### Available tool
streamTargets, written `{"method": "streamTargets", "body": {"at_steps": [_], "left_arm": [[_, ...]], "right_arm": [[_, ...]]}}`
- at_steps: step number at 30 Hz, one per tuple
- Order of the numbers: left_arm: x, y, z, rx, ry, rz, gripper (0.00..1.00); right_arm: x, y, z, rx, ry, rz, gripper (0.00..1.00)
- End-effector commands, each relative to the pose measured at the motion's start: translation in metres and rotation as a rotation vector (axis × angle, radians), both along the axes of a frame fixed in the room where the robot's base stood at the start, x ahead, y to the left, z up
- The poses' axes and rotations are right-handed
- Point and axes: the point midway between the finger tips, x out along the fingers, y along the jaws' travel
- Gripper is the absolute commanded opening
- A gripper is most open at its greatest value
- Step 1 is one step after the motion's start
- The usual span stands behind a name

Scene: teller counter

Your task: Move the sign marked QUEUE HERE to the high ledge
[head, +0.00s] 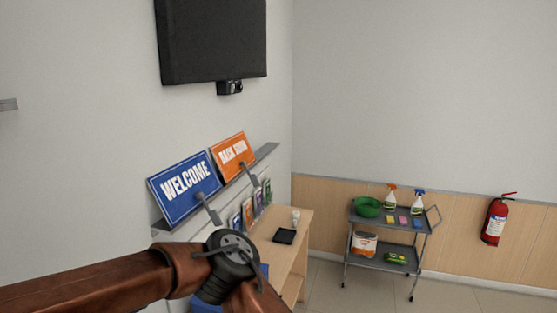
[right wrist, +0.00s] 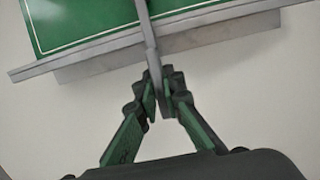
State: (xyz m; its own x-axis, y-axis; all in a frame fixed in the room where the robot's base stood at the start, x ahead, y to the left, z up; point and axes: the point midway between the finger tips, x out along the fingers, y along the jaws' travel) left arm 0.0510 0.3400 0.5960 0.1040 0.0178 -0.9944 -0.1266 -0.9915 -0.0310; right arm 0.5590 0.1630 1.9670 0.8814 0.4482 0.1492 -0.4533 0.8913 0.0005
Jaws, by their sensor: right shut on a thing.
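A green sign (right wrist: 85,22) with a thin white border shows in the right wrist view. Its face is cut off by the top edge, so I cannot read any lettering. A grey stem (right wrist: 147,40) runs down in front of it. My right gripper (right wrist: 160,95) is shut on the lower end of this stem. The sign's lower edge is against a grey ledge (right wrist: 215,32) on a pale wall; I cannot tell whether it rests there or hangs just above. In the head view neither gripper shows, only a brown arm link of mine.
In the head view, a blue WELCOME sign (head: 187,188) and an orange BACK SOON sign (head: 233,156) stand on a wall ledge (head: 266,153). A screen (head: 211,40), wooden counter (head: 290,252), trolley (head: 380,214) and extinguisher (head: 495,220) are around.

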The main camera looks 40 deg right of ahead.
Motion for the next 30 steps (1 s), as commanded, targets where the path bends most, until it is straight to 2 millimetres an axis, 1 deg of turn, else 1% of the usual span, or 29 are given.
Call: {"method": "streamTargets", "body": {"at_steps": [11,12,20,26,30], "left_arm": [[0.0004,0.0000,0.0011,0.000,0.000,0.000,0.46],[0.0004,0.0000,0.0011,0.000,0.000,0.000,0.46],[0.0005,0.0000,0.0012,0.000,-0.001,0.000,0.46],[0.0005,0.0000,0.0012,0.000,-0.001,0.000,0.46],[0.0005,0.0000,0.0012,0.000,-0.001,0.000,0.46]], "right_arm": [[-0.0003,-0.0002,0.0009,0.000,-0.001,0.000,0.00],[-0.0003,-0.0002,0.0009,0.000,-0.001,0.000,0.09],[-0.0002,-0.0001,0.0007,0.000,-0.001,0.000,0.27],[-0.0001,0.0000,0.0004,0.000,0.000,0.000,0.28],[0.0001,0.0001,-0.0001,0.000,0.001,0.000,0.37]]}}
